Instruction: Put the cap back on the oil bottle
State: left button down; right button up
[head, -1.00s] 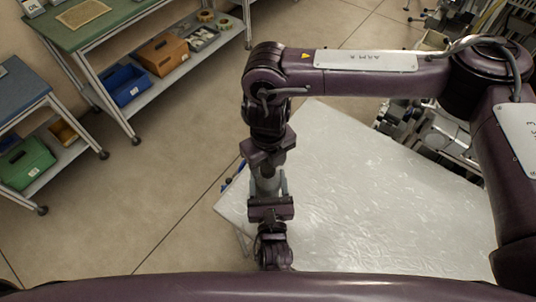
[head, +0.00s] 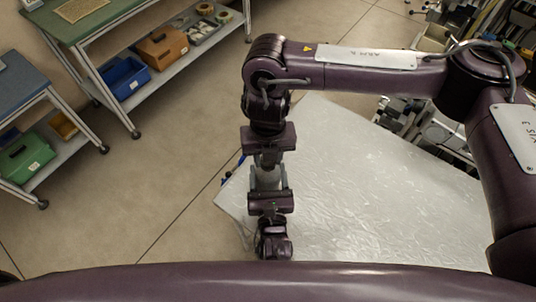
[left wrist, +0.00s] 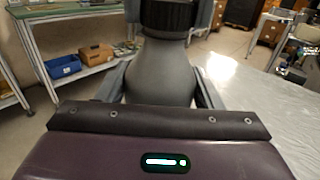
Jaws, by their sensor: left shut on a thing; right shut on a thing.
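The grey oil bottle (left wrist: 160,72) stands upright in the left wrist view, its wide body between the two fingers of my left gripper (left wrist: 162,88). A black ribbed cap (left wrist: 167,15) sits over its neck, apparently touching; whether it is fully seated is not clear. Fingers of my right gripper flank the cap at the top edge of that view. In the head view the bottle (head: 266,178) shows between my right gripper (head: 267,162) above and my left gripper (head: 268,188) below. Both are shut, the right on the cap, the left on the bottle.
A table under wrinkled clear sheeting (head: 380,200) lies to the right and below the arms, its visible top clear. A shelf unit at upper left holds a blue bin (head: 124,82) and an orange-brown box (head: 162,48). A green box (head: 25,158) sits at far left.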

jog(key=m, duration=0.6)
jog(key=shift+m, duration=0.4)
jog(key=m, duration=0.6)
jog(key=o, duration=1.1)
jog(key=shift+r, duration=2.2)
jog(key=shift+c, duration=0.5)
